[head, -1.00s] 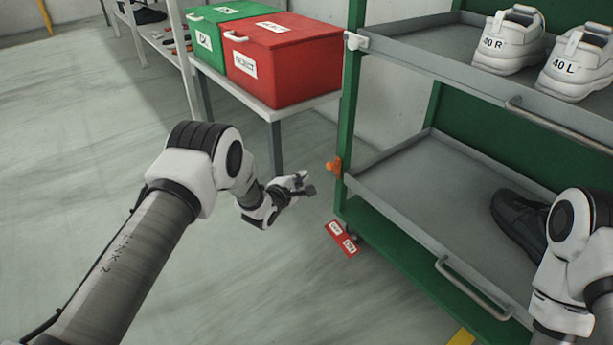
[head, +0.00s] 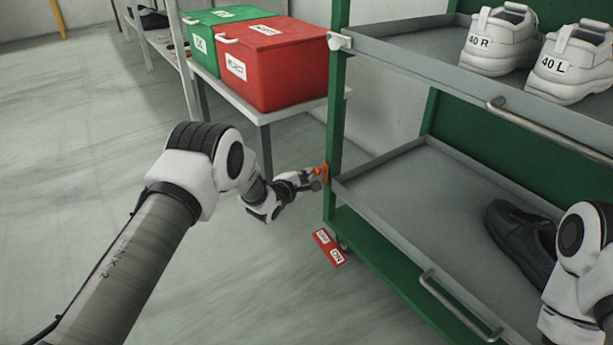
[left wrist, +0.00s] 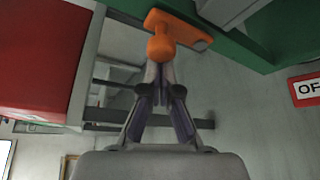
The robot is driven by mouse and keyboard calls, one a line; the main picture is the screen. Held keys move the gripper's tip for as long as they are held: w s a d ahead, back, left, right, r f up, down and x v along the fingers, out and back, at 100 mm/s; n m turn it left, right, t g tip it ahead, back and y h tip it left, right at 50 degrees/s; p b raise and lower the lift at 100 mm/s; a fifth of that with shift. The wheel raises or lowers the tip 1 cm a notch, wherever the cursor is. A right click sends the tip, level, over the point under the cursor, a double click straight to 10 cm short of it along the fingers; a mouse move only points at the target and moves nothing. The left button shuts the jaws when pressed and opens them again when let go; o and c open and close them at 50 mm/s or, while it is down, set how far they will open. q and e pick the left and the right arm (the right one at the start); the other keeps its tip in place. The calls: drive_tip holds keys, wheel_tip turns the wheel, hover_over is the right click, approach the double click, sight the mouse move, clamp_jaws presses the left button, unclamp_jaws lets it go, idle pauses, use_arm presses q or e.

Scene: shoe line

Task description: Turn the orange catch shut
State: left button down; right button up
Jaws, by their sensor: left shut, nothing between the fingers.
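The orange catch (head: 325,172) sits on the front left green post (head: 337,120) of the shoe rack, level with the lower grey tray. In the left wrist view the catch (left wrist: 185,30) shows a rounded knob toward me and a flat arm reaching to the right. My left gripper (head: 312,179) is shut and empty, its tips right at the knob; in the left wrist view the closed fingers (left wrist: 160,80) point straight at it. I cannot tell whether they touch. My right arm shows at the right edge, but its gripper is out of view.
A black shoe (head: 520,238) lies on the lower tray (head: 400,180); white shoes (head: 497,40) stand on the upper one. A red box (head: 272,70) and a green box (head: 205,40) stand on a side table. A red tag (head: 328,247) hangs low by the post.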

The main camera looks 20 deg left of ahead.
sight(324, 171)
use_arm(q)
drive_tip(key=shift+d, duration=0.15)
drive_tip(key=m+t, duration=0.1)
drive_tip(key=m, duration=0.1)
drive_tip(key=s+d+m+t, duration=0.1)
drive_tip(key=m, duration=0.1)
drive_tip(key=d+m+t+p, duration=0.1)
drive_tip(key=m, duration=0.1)
drive_tip(key=shift+s, duration=0.35)
drive_tip(key=m, duration=0.1)
drive_tip(key=m+t, duration=0.1)
drive_tip(key=d+m+h+b, duration=0.1)
drive_tip(key=shift+s+f+m+t, duration=0.3)
drive_tip(key=shift+s+f, duration=0.1)
drive_tip(key=shift+s+d+f+m+t+h+b, duration=0.25)
drive_tip(key=shift+d+f+m+h+b, duration=0.15)
drive_tip(key=shift+m, duration=0.55)
drive_tip(key=shift+s+d+f+m+t+h+b, duration=0.2)
drive_tip(key=shift+f+m+h, duration=0.3)
drive_tip(key=shift+m, duration=0.45)
drive_tip(key=shift+s+d+f, duration=0.1)
drive_tip(key=shift+f, duration=0.1)
